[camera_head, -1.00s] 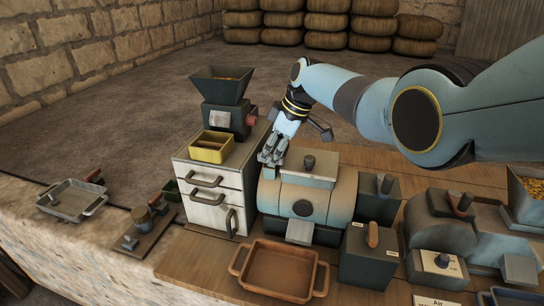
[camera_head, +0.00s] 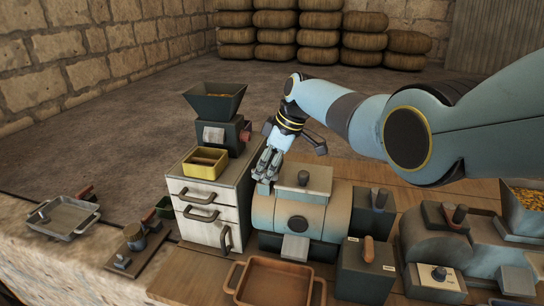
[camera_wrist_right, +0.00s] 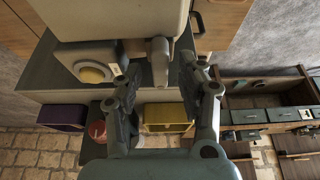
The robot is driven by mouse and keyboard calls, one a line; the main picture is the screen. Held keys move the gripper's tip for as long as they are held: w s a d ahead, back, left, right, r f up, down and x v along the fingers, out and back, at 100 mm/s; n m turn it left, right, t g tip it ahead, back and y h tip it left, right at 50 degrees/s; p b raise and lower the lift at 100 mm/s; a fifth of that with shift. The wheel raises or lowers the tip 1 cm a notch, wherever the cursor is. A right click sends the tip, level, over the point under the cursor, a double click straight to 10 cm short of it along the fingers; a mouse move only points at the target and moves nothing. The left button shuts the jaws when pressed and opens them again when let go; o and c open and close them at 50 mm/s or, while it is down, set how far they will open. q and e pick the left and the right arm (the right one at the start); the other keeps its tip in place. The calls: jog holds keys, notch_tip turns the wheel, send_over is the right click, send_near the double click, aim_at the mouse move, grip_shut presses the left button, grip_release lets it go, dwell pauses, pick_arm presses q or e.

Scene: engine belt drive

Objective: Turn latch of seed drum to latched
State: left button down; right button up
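The seed drum (camera_head: 262,212) appears to be the pale blue-grey drum with a raised hatch and knob (camera_head: 303,178) on top. My right gripper (camera_head: 268,168) points down at its upper left end. In the right wrist view, the two fingers of my right gripper (camera_wrist_right: 162,72) stand apart. A short grey lever (camera_wrist_right: 160,62), possibly the latch, shows between them, with no clear contact. A large pale body (camera_wrist_right: 110,18), probably the drum, fills the top of that view. The lever is hidden behind my fingers in the head view. My left gripper is not in view.
A drawer cabinet (camera_head: 204,214) with a yellow box (camera_head: 205,163) and a hopper mill (camera_head: 215,105) stands close left of the drum. A brown tray (camera_head: 275,285) lies in front. Dark lever boxes (camera_head: 366,270) crowd the right side.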

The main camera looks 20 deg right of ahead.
jog(key=v, duration=1.1)
jog(key=shift+d+r, duration=0.25)
jog(key=shift+s, duration=0.15)
